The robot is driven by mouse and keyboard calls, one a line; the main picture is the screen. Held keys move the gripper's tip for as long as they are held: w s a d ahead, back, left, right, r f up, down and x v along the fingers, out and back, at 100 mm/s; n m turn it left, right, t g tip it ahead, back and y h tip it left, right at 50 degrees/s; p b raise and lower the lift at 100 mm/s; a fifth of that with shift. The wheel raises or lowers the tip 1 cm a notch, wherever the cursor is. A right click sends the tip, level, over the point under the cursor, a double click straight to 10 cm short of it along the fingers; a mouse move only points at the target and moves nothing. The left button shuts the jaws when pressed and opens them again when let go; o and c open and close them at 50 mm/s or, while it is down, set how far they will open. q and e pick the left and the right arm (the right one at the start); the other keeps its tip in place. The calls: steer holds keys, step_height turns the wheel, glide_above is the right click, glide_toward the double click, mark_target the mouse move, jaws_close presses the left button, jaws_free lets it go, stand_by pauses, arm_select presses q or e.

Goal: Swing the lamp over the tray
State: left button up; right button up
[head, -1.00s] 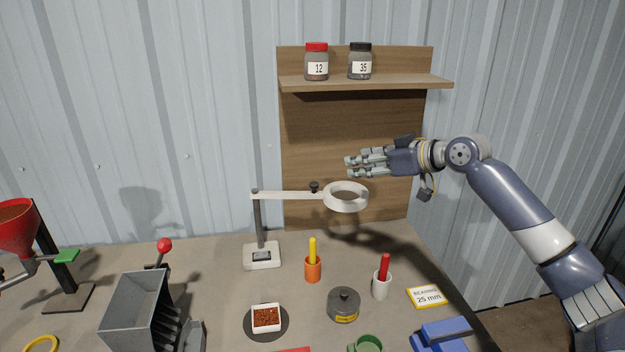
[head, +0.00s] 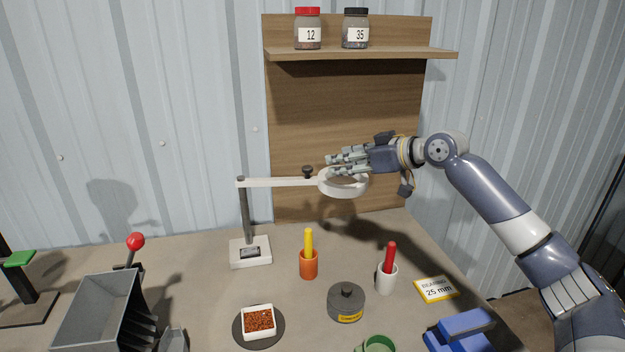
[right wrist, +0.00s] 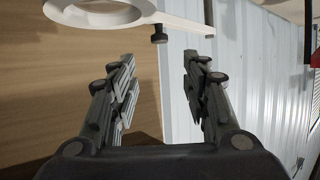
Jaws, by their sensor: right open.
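The lamp is a white arm on a grey post with a square base (head: 250,252) and a white ring head (head: 343,190). Its arm (head: 278,182) points right, with a dark knob (head: 307,172) near the ring. My right gripper (head: 335,164) is open and empty, at the ring's upper edge in the head view; I cannot tell whether it touches. In the right wrist view the ring (right wrist: 100,14) and the knob (right wrist: 159,35) lie beyond the open fingers (right wrist: 158,75). A small white tray (head: 259,321) of reddish granules sits on a dark round pad, left of and below the ring.
An orange cup (head: 308,264) with a yellow stick, a dark round weight (head: 346,302) and a white cup (head: 386,279) with a red stick stand on the bench. A grey hopper (head: 98,312) is at left. A wooden shelf (head: 360,54) with two jars is above.

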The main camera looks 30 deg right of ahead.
mark_target(311, 168)
steer(key=p+x, duration=0.1)
steer(key=x, duration=0.5)
steer(key=p+x, duration=0.1)
steer(key=x, duration=0.2)
steer(key=shift+w+a+f+p, duration=0.1)
steer(key=shift+f+p, duration=0.2)
steer(key=shift+f, duration=0.2)
arm_select(q)
steer(key=shift+w+r, duration=0.3)
steer(key=shift+r, duration=0.3)
steer(key=shift+w+r, duration=0.25)
steer(key=shift+r, duration=0.3)
arm_select(e)
steer(key=shift+x, duration=0.85)
steer(key=shift+f, duration=0.1)
jaws_close()
